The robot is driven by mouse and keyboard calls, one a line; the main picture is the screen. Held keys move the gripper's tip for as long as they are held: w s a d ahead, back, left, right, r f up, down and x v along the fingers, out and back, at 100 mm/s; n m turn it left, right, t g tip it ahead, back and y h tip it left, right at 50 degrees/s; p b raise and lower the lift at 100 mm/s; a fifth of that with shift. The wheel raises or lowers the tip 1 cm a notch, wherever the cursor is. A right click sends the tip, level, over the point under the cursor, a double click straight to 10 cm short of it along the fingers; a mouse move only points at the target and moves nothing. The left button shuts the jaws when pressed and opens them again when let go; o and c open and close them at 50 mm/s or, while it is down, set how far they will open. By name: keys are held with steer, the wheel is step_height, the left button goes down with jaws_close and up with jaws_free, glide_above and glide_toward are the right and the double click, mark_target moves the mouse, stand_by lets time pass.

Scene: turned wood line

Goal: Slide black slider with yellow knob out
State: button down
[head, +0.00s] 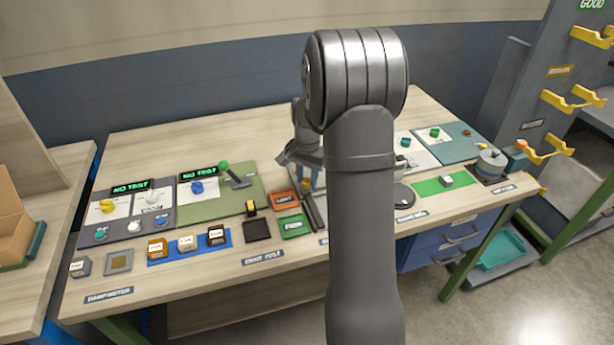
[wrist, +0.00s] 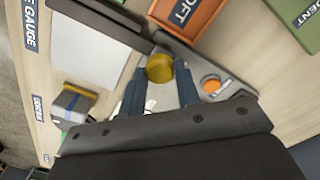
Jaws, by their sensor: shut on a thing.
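The yellow knob (wrist: 159,68) sits between the two blue fingertips of my gripper (wrist: 158,84) in the wrist view. The gripper is shut on the knob. In the head view my gripper (head: 309,178) reaches down at the middle of the bench, and the knob shows as a small yellow spot (head: 305,187) between the fingers. The black slider under the knob is mostly hidden by the knob and fingers, so I cannot tell how far out it stands. An orange round button (wrist: 211,85) is on the grey fixture right of the knob.
An orange tray (head: 285,201) and a green tray (head: 293,227) lie left of the gripper. A dark bar (head: 313,212) lies close by. A white plate (wrist: 92,50) is left of the knob in the wrist view. My arm hides the bench's middle right.

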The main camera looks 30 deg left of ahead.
steer(key=w+d, duration=0.6)
steer(key=shift+w+d, duration=0.1)
steer(key=shift+w, duration=0.05)
steer(key=c, duration=1.1)
jaws_free()
steer(key=shift+o, duration=0.2)
steer(key=shift+r, duration=0.1)
step_height(320, 180, up, 17)
steer(key=shift+r, duration=0.15)
